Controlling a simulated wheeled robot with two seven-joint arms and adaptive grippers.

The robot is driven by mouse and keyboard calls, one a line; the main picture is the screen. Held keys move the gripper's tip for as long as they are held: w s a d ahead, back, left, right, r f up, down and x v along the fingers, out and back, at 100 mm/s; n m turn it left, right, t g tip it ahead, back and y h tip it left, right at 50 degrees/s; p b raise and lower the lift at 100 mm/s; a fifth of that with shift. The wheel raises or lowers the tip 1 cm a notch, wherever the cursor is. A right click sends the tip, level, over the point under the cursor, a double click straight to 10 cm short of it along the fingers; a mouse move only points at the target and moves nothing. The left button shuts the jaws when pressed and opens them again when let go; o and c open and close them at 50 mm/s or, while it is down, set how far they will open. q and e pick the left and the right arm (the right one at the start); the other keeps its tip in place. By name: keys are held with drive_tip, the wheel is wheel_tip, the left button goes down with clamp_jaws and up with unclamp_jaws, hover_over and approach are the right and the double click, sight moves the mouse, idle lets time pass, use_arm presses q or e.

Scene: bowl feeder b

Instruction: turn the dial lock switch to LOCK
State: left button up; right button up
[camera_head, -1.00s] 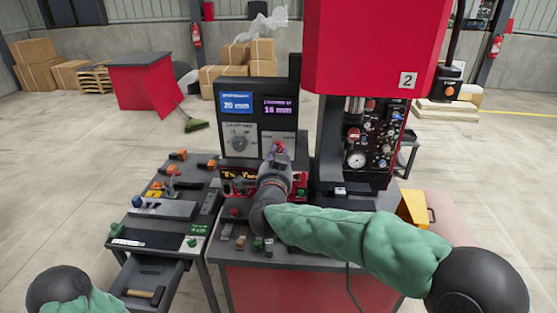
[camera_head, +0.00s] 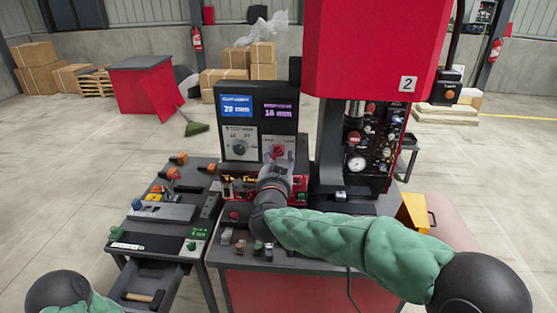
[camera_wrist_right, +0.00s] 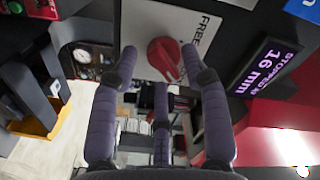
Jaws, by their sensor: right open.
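The dial lock switch is a red knob (camera_head: 279,151) on a pale plate on the dark control panel, below the purple display. In the right wrist view, the red knob (camera_wrist_right: 163,57) sits tilted on its white plate, with the word FREE printed to its right. My right gripper (camera_head: 278,160) is in front of the switch. In the wrist view its purple fingers (camera_wrist_right: 160,62) are open, one on each side of the knob, with a third below. I cannot tell whether any finger touches it. My left gripper is out of view; only part of that arm shows at bottom left.
A larger dark dial (camera_head: 239,148) sits left of the switch. A red press (camera_head: 375,45) with a gauge panel stands close on the right. A side bench (camera_head: 160,212) with several tools and an open drawer (camera_head: 150,280) is on the left.

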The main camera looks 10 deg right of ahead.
drive_tip(key=v, duration=1.2)
drive_tip(key=shift+f, duration=0.1)
